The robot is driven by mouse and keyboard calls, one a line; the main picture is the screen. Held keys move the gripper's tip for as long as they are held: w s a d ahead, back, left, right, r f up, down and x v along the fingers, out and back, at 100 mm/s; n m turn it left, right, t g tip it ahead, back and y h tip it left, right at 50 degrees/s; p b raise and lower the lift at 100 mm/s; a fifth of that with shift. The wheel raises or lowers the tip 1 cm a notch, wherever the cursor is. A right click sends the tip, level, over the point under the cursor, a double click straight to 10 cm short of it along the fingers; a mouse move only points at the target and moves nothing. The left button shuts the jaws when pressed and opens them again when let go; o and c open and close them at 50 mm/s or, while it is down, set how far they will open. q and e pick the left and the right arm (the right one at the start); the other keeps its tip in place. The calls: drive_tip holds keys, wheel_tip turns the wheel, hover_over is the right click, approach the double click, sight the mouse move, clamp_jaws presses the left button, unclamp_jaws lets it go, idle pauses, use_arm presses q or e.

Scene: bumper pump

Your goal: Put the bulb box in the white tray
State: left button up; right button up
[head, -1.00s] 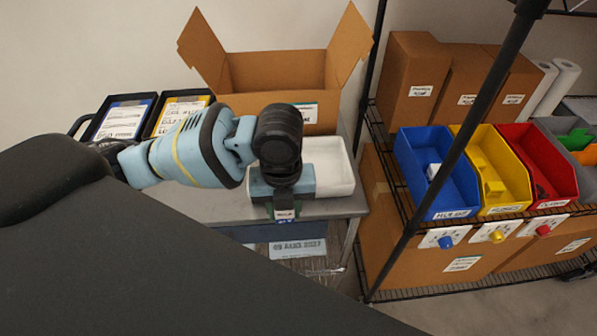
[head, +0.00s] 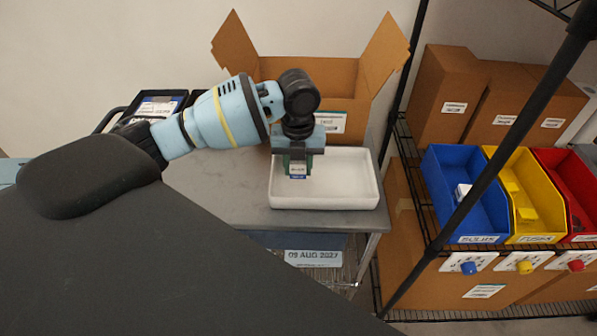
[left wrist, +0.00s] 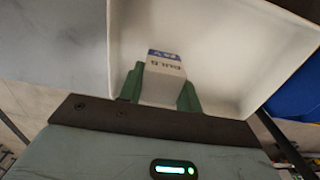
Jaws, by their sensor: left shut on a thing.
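The white tray (head: 345,190) stands on the grey table in the head view. It also fills much of the left wrist view (left wrist: 225,40). My left gripper (head: 298,165) points down over the left part of the tray. It is shut on the bulb box (head: 298,171), a small white box with a blue band. In the left wrist view the box (left wrist: 163,82) sits between the green fingers, with its lettering showing. I cannot tell whether the box touches the tray floor. My right gripper is not in view.
An open cardboard box (head: 335,75) stands behind the tray. Black document trays (head: 150,108) are at the back left. A wire shelf at right holds a blue bin (head: 465,195), a yellow bin (head: 525,200) and a red bin (head: 575,190). A dark shelf post rises near the tray's right.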

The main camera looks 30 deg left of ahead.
sight(298, 173)
use_arm(q)
drive_tip(key=shift+w, duration=0.1)
drive_tip(key=shift+w+a+f, duration=0.1)
drive_tip(key=shift+w+a, duration=0.2)
drive_tip(key=shift+f, duration=1.65)
drive_tip(key=shift+f, duration=0.25)
drive_tip(key=o, duration=1)
drive_tip(key=shift+r, duration=0.15)
wheel_tip(298, 173, up, 12)
drive_tip(key=shift+d+r, duration=0.1)
